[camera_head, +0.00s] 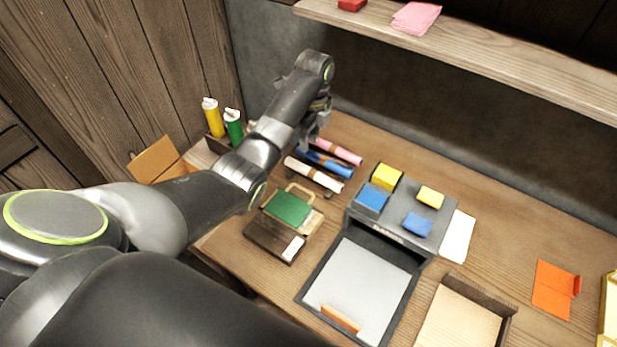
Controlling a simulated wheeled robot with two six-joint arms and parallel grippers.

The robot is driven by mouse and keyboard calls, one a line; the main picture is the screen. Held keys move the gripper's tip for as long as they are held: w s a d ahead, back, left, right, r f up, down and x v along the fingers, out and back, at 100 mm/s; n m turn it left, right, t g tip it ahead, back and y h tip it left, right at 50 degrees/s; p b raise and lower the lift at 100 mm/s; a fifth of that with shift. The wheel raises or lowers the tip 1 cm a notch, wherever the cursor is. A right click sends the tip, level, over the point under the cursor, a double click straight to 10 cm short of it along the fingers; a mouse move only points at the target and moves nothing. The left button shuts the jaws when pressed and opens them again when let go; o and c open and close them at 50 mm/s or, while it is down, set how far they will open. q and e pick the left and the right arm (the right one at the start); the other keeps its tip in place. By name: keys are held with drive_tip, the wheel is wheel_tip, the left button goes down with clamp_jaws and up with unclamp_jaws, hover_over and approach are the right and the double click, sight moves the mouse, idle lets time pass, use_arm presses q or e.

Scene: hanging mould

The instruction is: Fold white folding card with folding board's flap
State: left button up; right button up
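A white card (457,236) lies flat on the table, to the right of a grey box with coloured blocks. A dark-framed board with a light grey panel (365,280) lies in front of that box. A small orange-brown wooden strip (340,319) sits near the panel's front edge; I cannot tell for sure that this is the folding board and its flap. My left gripper (314,130) is at the back, above or beside the rolled tubes, far from the card and the board. Its fingers are small and partly hidden. My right gripper is out of view.
The grey box (400,230) bears blue and yellow blocks. Rolled tubes (320,171), a green item (288,208) and bottles (234,126) stand left. A wooden tray (459,320) and an orange folded card (553,288) lie right. A shelf (480,52) overhangs the back.

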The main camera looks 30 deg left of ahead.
use_arm(q)
drive_tip(key=b, duration=0.8)
approach(304, 189)
drive_tip(key=f, duration=0.4)
drive_tip(key=f+p, duration=0.1)
drive_tip(key=f, duration=0.1)
drive_tip(key=shift+s+f, duration=0.1)
drive_tip(key=shift+s, duration=0.2)
drive_tip(key=shift+f, duration=0.75)
drive_tip(key=shift+c, duration=0.3)
clamp_jaws()
